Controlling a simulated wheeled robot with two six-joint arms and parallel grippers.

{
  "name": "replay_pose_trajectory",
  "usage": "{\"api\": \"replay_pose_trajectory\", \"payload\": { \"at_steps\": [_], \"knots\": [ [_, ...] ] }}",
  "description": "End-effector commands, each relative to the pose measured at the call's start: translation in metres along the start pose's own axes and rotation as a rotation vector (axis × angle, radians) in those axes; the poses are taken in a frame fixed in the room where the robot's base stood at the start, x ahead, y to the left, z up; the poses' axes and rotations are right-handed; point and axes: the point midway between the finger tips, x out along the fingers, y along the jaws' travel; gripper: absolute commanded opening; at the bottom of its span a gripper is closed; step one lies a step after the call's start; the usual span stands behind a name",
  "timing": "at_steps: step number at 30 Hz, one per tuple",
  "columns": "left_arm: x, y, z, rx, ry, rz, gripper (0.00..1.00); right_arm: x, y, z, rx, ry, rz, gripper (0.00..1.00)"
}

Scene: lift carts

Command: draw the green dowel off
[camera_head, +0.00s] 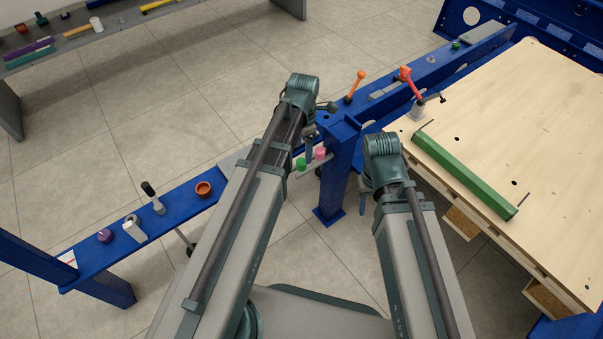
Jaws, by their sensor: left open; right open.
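A short green dowel (300,164) stands beside a pink one (320,153) on a narrow grey strip (314,166), near the blue post, just right of my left forearm. My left gripper (309,140) hangs below the wrist near these pegs, open and mostly hidden. I cannot tell whether it touches anything. My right gripper (364,188) is open, mostly hidden behind my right arm, to the right of the blue post and by the wooden table's left edge.
A long green bar (465,173) lies on the wooden table (535,130). A red-handled clamp (410,83) and an orange lever (356,86) stand near the blue frame (338,175). The lower blue beam carries an orange ring (203,188) and a purple knob (104,235). A grey shelf stands upper left.

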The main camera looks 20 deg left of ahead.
Motion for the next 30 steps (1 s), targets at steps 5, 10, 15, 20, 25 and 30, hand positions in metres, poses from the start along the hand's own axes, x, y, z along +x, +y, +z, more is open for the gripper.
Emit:
{"api": "replay_pose_trajectory", "payload": {
  "at_steps": [5, 10, 15, 20, 25, 30],
  "knots": [
    [0.002, 0.0, 0.0, 0.0, 0.0, 0.0, 0.77, 0.002, 0.0, 0.0, 0.0, 0.0, 0.001, 0.5],
    [0.017, 0.0, -0.002, 0.0, 0.0, 0.0, 0.77, 0.017, -0.001, -0.001, -0.001, 0.0, 0.003, 0.5],
    [0.039, 0.0, -0.006, 0.0, 0.0, 0.0, 0.77, 0.039, -0.003, -0.002, -0.002, 0.0, 0.006, 0.5],
    [0.052, 0.001, -0.005, 0.0, 0.0, 0.0, 0.77, 0.052, -0.004, -0.003, -0.005, 0.001, 0.005, 0.5],
    [0.051, 0.001, -0.005, 0.0, 0.0, 0.0, 0.77, 0.051, -0.004, -0.003, -0.005, 0.001, 0.005, 0.5],
    [0.051, 0.001, -0.005, 0.0, 0.0, 0.0, 0.64, 0.051, -0.004, -0.003, -0.005, 0.001, 0.005, 0.5]
  ]
}}
